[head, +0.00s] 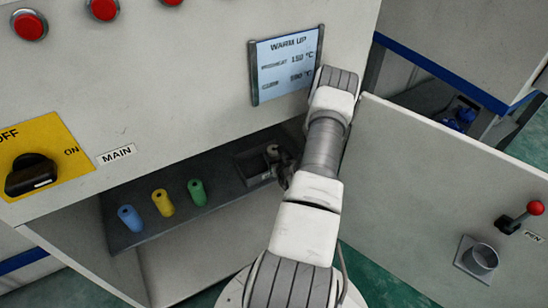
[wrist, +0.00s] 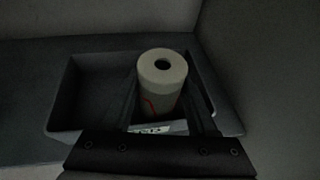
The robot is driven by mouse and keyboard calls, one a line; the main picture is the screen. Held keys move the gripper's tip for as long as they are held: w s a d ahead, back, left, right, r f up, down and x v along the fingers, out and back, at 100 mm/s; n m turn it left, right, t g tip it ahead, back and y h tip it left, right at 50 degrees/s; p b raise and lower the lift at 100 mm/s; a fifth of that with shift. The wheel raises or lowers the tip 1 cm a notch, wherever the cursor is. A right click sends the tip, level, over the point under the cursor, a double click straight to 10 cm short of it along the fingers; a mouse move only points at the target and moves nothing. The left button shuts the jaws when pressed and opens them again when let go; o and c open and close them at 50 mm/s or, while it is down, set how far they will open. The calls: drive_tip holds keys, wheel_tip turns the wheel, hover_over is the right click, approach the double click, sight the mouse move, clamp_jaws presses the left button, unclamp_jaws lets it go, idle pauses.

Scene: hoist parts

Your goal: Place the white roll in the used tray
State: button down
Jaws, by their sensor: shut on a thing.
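The white roll (wrist: 162,72) stands upright between the fingers of my gripper (wrist: 165,98) in the wrist view. Its round top with a dark hole faces the camera, and a thin red mark shows on its side. The fingers are shut on it. It is over or inside the right part of the dark used tray (wrist: 88,128); I cannot tell whether it touches the tray floor. A pale label, partly hidden, shows at the tray's front. In the head view, my gripper (head: 284,168) reaches to the tray (head: 240,168) at the right of the shelf, with the roll (head: 272,151) partly hidden.
Blue (head: 130,217), yellow (head: 163,202) and green (head: 196,192) rolls stand on the dark shelf (head: 150,236) left of the tray. The cabinet panel overhangs the shelf. An open door (head: 430,190) stands right of my arm. The left part of the tray is empty.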

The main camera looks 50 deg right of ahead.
drive_tip(key=shift+f, duration=0.15)
drive_tip(key=shift+c, duration=1)
unclamp_jaws()
drive_tip(key=shift+r, duration=0.4)
drive_tip(key=p+v, duration=0.3)
drive_tip(key=v, duration=0.9)
drive_tip(key=shift+f, duration=0.2)
